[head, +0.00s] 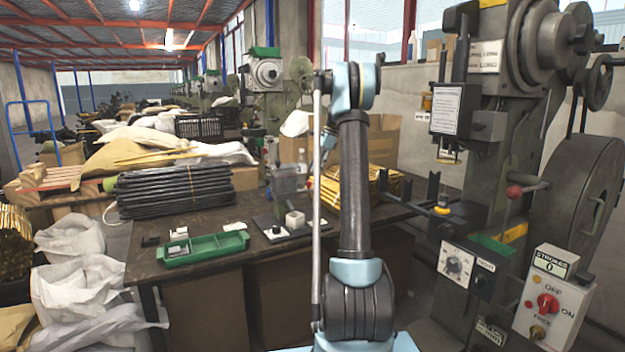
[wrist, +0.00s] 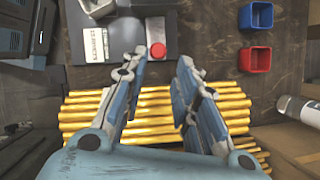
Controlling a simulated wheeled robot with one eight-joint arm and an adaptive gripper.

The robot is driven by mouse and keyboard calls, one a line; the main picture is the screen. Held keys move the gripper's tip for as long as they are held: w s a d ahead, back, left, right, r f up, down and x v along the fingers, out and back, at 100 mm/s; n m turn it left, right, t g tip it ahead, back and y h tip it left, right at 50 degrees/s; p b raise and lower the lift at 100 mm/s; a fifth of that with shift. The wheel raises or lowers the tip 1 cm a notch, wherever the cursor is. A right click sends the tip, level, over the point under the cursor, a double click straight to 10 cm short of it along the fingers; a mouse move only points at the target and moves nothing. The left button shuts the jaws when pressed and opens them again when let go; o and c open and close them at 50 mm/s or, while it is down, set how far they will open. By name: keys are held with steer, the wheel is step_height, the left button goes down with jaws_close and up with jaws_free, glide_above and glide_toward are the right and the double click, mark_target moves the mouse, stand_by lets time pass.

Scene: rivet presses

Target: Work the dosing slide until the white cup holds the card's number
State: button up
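The white cup (head: 295,218) stands on a dark base in front of a grey dispenser (head: 286,180) on the table. I cannot see into the cup. A small white card (head: 276,229) lies by the cup, its writing too small to read.
Brass rods (wrist: 150,110) lie below my gripper. A blue bin (wrist: 256,15), a red bin (wrist: 254,59) and a white bottle (wrist: 298,112) are to the right. A green tray (head: 204,249) and dark bars (head: 172,190) lie left on the table. A large press (head: 500,110) stands right.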

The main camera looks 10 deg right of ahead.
steer(key=v, duration=0.5)
steer(key=shift+d+r, duration=0.1)
steer(key=shift+r, duration=0.2)
steer(key=shift+c, duration=0.6)
